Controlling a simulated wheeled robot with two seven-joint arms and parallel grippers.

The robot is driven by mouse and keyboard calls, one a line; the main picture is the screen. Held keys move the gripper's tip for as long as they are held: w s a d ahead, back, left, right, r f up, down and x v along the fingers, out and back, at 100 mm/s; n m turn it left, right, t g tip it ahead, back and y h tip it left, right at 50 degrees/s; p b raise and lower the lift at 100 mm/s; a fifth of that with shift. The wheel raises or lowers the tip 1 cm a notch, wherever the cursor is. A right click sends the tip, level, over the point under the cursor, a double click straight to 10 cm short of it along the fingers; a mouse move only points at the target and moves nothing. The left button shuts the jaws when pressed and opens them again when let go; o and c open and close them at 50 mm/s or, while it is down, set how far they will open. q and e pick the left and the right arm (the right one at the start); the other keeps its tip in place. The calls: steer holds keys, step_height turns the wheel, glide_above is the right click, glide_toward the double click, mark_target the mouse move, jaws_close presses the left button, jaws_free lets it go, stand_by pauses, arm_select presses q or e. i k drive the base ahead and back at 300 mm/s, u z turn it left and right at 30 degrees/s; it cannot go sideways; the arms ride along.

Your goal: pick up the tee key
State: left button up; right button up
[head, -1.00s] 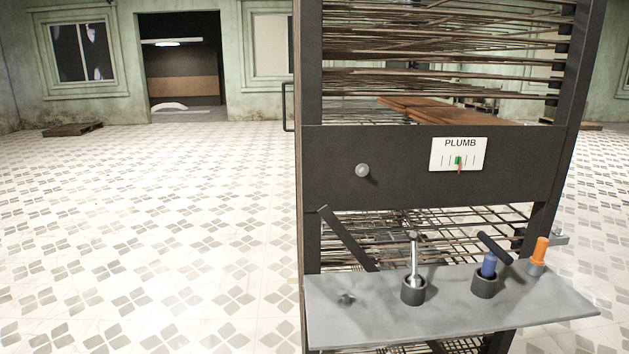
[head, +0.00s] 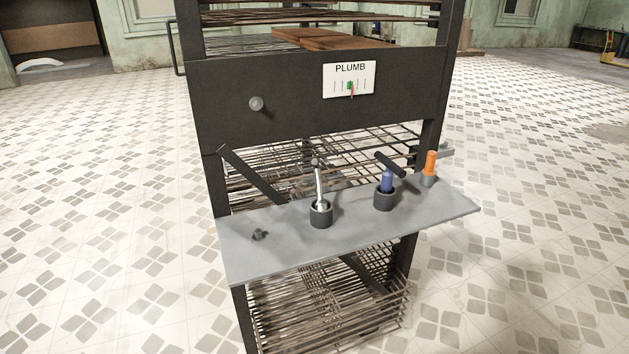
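A tool with a blue body and a dark crossbar (head: 387,178), T-shaped and likely the tee key, stands in a dark round cup (head: 384,201) on the grey shelf (head: 290,255). A silver tool with a thin shaft and a small dark top (head: 319,183) stands in another dark cup (head: 320,216) to its left. An orange-handled tool (head: 431,162) stands in a grey holder at the shelf's right end. The lower ends of the tools are hidden in their holders. Neither of my grippers is in view.
The shelf is fixed to a dark rack (head: 225,110) with wire shelves and a PLUMB gauge (head: 349,80). A round knob (head: 256,103) sticks out of its panel. A small dark fitting (head: 259,235) is on the shelf's left. Tiled floor (head: 540,250) is clear on both sides.

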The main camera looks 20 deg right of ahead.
mark_target(321, 204)
steer(key=u, duration=1.35)
steer(key=i, duration=1.1)
steer(key=z, duration=2.45)
